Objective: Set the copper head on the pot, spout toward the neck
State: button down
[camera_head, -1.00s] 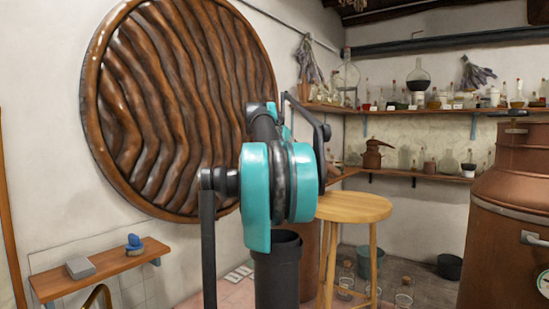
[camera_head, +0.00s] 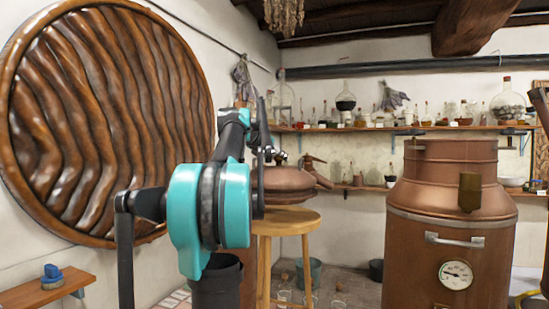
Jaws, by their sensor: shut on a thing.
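The copper head (camera_head: 287,184) is a rounded copper dome, partly hidden behind my arm. A spout-like part of it points right. It hangs just above the wooden stool. My gripper (camera_head: 277,154) is at the top of the head and shut on it; its fingers are small and partly hidden by my arm. The large copper pot (camera_head: 440,205) stands at the right, upright, with a wide collar at the top and a dial on its front. It is clearly apart from the head. I cannot surely make out the neck.
The wooden stool (camera_head: 285,223) stands under the head. A brass piece (camera_head: 470,192) shows in front of the pot's shoulder. Shelves (camera_head: 400,130) with glassware line the back wall. A small wall shelf (camera_head: 45,288) is at lower left. Buckets and glass jars stand on the floor between stool and pot.

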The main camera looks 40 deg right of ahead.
aim_at(276, 166)
jog(key=shift+f, duration=1.8)
jog(key=shift+f, duration=0.6)
dwell(1.1)
jog(key=shift+f, duration=0.7)
dwell(0.7)
jog(key=c, duration=1.1)
grip_release()
